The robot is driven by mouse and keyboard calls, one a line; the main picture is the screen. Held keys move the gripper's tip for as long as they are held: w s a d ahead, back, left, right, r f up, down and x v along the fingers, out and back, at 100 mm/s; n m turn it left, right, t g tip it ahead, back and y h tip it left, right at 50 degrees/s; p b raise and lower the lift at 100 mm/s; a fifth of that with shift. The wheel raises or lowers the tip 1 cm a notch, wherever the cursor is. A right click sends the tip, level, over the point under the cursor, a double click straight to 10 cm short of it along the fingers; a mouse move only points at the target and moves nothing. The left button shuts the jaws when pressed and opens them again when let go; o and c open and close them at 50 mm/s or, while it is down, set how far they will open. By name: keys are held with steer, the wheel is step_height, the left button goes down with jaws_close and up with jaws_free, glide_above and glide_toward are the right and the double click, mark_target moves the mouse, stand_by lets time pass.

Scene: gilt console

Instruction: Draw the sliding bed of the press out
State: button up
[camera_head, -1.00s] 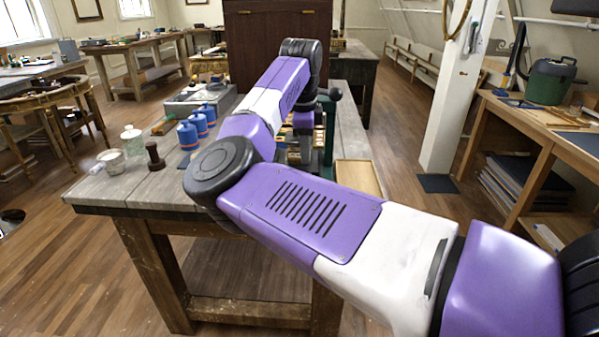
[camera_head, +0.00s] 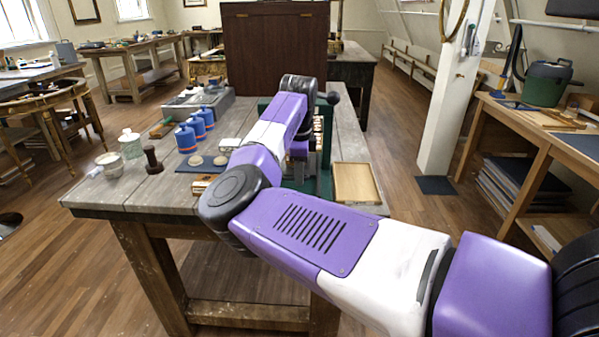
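The press (camera_head: 326,178) is a green frame on the bench, mostly hidden behind my purple and white arm. A dark ball knob (camera_head: 332,98) stands out at its upper right. Its sliding bed cannot be made out clearly behind the arm. My arm bends up over the bench and its far end drops down at the press, in front of the green frame. The fingers of my gripper are hidden or too small to tell there, so I cannot see whether they touch the bed.
On the wooden bench (camera_head: 130,192), several blue jars (camera_head: 187,139), a glass jar (camera_head: 131,145), a white pot (camera_head: 110,164) and a dark spool-shaped piece (camera_head: 153,160) stand left. A wooden tray (camera_head: 356,183) lies right of the press. A white post (camera_head: 450,110) stands further right.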

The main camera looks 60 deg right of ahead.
jaws_close()
stand_by(1.3)
